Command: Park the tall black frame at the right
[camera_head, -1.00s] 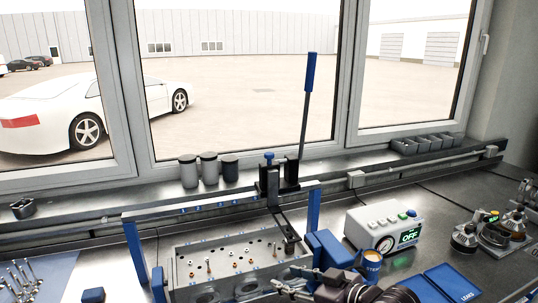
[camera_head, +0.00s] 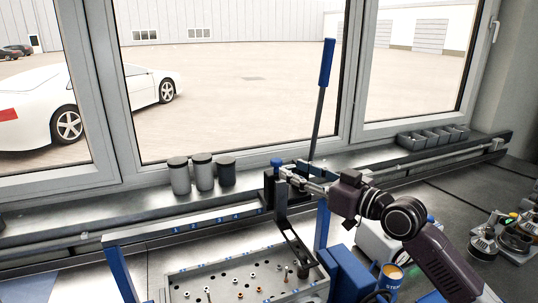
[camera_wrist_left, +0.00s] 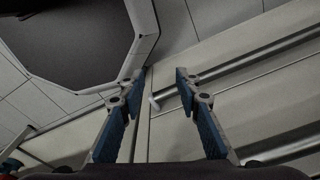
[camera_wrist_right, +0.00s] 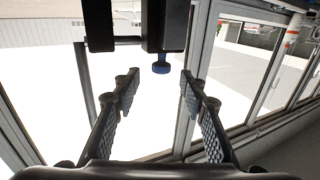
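The tall black frame (camera_head: 281,212) stands behind the engine head, carrying a blue knob (camera_head: 277,162) and a long lever with a blue handle (camera_head: 326,63). A black arm reaches from it down to the head. My right gripper (camera_head: 292,174) is open beside the frame's upper part. In the right wrist view its fingers (camera_wrist_right: 158,88) are apart, with the frame (camera_wrist_right: 172,22) and blue knob (camera_wrist_right: 161,67) just beyond; contact is unclear. My left gripper shows only in its wrist view (camera_wrist_left: 158,78), open and empty above a rail-like bar.
A rail (camera_head: 400,172) runs along the back, free to the right of the frame. Grey bins (camera_head: 432,136) sit on the sill behind it, and canisters (camera_head: 202,172) to the left. The engine head (camera_head: 190,285) lies in front, a pale gauge box (camera_head: 378,240) at right.

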